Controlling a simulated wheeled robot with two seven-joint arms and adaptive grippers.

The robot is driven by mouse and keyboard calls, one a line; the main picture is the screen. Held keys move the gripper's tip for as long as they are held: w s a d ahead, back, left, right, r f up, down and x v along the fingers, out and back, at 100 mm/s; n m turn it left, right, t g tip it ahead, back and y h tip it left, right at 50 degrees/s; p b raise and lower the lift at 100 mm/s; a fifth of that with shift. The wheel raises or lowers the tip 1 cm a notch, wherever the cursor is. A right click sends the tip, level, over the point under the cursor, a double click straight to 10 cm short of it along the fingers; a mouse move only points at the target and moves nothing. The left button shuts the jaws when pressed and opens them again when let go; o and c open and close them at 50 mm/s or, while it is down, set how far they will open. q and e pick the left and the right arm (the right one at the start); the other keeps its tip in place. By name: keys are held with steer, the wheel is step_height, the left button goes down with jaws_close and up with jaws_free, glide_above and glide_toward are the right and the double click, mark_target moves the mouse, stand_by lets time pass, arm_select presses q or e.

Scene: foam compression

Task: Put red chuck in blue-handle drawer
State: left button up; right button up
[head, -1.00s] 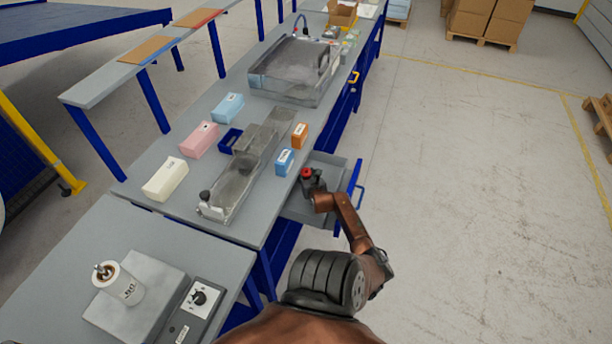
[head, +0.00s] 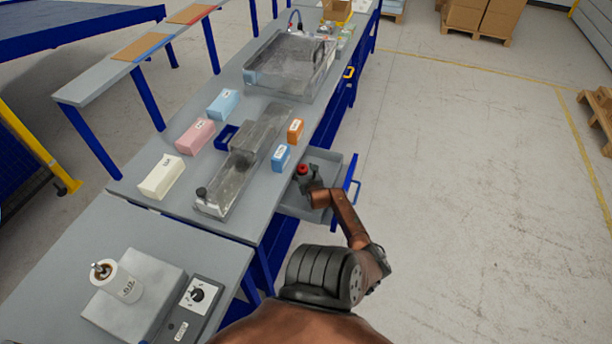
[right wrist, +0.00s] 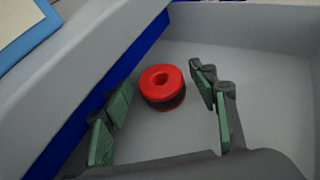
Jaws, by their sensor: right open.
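The red chuck (right wrist: 161,86), a short red cylinder with a dark band and a centre hole, is inside the pulled-out grey drawer (right wrist: 235,62). In the head view the chuck (head: 303,169) shows as a small red spot at the tip of my right arm. The drawer's blue handle (head: 353,178) is on its right side. My right gripper (head: 308,180) is open, with its green-padded fingers spread on either side of the chuck and visible gaps to it. Whether the chuck rests on the drawer floor is hard to tell. My left gripper is not in view.
The workbench edge (head: 262,222) runs left of the drawer. On the bench are a small blue box (head: 281,158), an orange box (head: 295,130), a long grey fixture (head: 240,165) and a large tray (head: 290,65).

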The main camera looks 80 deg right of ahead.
steer(key=p+v, duration=0.2)
steer(key=v, duration=0.9)
steer(key=shift+s+a, duration=0.25)
